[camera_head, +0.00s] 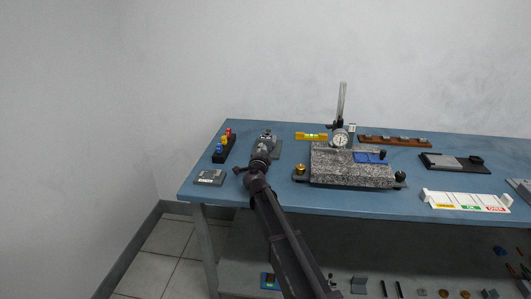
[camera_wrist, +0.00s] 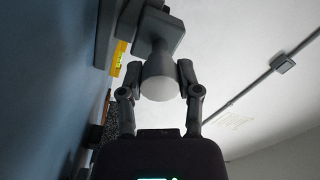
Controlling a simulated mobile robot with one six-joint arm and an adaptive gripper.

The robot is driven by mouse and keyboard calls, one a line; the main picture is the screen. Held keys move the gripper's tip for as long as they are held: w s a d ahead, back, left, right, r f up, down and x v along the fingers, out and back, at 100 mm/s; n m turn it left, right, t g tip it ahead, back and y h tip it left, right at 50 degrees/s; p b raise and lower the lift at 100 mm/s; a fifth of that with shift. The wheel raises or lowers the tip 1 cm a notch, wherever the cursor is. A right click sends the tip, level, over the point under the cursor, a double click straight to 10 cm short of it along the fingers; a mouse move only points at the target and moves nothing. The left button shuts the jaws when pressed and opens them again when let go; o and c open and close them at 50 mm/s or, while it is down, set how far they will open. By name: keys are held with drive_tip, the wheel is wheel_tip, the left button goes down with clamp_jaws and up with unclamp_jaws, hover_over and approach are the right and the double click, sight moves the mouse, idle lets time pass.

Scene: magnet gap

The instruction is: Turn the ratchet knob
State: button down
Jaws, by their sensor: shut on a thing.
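My gripper (camera_wrist: 158,78) has its two fingers on either side of a pale grey, bell-shaped knob (camera_wrist: 157,85) in the wrist view, and it is shut on it. The knob joins a grey block (camera_wrist: 160,30) of a fixture. In the head view my gripper (camera_head: 262,154) is at the front of a small grey device (camera_head: 267,137) on the left part of the blue table. My gripper and arm hide the knob there. I cannot tell how far the knob is turned.
On the blue table (camera_head: 240,197), a block with coloured pieces (camera_head: 222,147) and a small grey box (camera_head: 210,177) lie left of my arm. A speckled granite plate (camera_head: 350,170), a dial gauge (camera_head: 340,138) and a yellow level (camera_head: 312,136) are to the right.

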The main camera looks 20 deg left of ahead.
drive_tip(key=shift+w, duration=0.15)
drive_tip(key=shift+c, duration=1.5)
unclamp_jaws()
drive_tip(key=shift+s, duration=0.2)
drive_tip(key=v, duration=1.1)
drive_tip(key=shift+s+d, duration=0.1)
drive_tip(key=shift+s, duration=0.25)
